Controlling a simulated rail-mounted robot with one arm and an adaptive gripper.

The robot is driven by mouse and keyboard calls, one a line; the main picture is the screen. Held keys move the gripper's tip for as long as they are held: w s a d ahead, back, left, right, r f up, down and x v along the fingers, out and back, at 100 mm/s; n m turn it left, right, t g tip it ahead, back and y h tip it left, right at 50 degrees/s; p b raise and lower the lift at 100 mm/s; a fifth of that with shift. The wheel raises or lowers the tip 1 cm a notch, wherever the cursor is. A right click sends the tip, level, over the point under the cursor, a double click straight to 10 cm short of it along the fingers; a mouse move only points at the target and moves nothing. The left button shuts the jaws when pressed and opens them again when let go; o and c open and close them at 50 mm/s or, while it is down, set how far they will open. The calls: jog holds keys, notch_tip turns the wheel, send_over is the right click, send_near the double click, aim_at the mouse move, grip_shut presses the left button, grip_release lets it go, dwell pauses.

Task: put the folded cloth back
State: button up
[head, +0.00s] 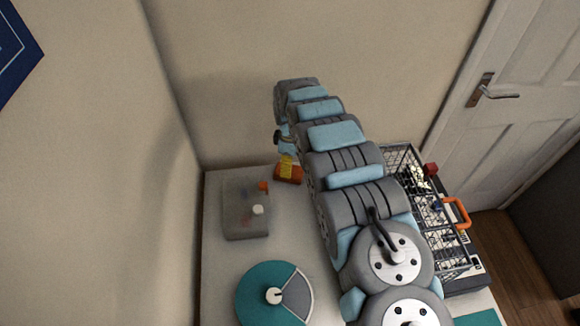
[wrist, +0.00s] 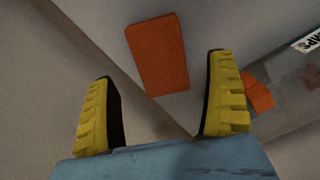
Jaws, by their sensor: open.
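A flat orange-red rectangle, which looks like the folded cloth (wrist: 157,55), lies ahead of my fingers, between their lines, in the wrist view. In the head view an orange-red piece (head: 291,176) shows at the back edge of the table, partly covered by my yellow fingertips. My gripper (wrist: 160,105) is open, with its two yellow fingers wide apart and nothing between them. It also shows in the head view (head: 286,163), at the far end of my arm. I cannot tell the exact height of the fingers above the cloth.
A grey see-through box (head: 245,220) with small items stands left of my arm. A teal and grey disc (head: 274,294) lies in front of it. A wire basket (head: 412,170) with mixed items stands on the right. A wall rises behind the table.

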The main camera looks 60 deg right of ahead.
aim_at(297, 173)
notch_tip(297, 173, up, 7)
jog(key=p, duration=0.1)
dwell(0.4)
jog(key=shift+a+f+b, duration=0.1)
jog(key=shift+f+b, duration=1.15)
jog(key=shift+f, duration=4.85)
